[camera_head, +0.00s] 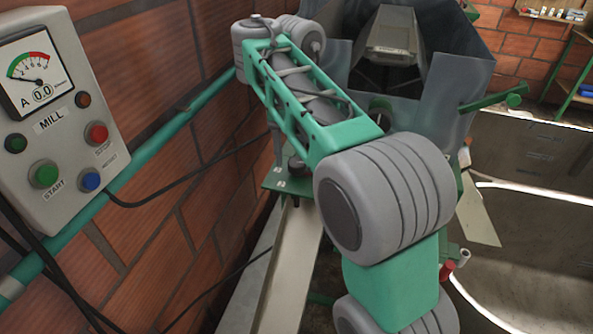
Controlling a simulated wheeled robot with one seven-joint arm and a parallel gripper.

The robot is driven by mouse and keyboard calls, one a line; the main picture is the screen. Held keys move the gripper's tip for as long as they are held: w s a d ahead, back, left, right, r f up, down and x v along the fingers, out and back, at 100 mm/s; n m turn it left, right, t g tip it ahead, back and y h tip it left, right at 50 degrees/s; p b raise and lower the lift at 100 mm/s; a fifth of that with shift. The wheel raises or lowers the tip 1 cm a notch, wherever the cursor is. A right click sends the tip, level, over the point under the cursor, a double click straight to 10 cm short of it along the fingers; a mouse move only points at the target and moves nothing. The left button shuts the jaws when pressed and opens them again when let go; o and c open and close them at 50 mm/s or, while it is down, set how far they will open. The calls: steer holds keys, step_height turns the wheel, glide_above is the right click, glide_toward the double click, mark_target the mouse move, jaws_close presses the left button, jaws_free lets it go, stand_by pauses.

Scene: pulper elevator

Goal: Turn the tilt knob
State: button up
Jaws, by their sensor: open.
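A small dark knob (297,166) stands on a green bracket plate (270,181) at the top of a pale sloping beam, just left of my arm's big grey joint. I cannot tell for sure that it is the tilt knob. A round dark fitting (380,108) also shows on the machine behind my arm. My arm crosses the middle of the view, bending up and left over the bracket to its grey wrist joints near the brick wall. My gripper cannot be made out; the arm's links seem to hide it.
A grey control box (62,125) labelled MILL, with buttons and a meter, hangs on the brick wall at left. A green pipe (160,143) runs along that wall. The grey machine hopper (455,85) stands behind my arm. Pale tanks (535,155) fill the right side.

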steer(key=shift+f, duration=0.35)
steer(key=shift+c, duration=0.3)
jaws_close()
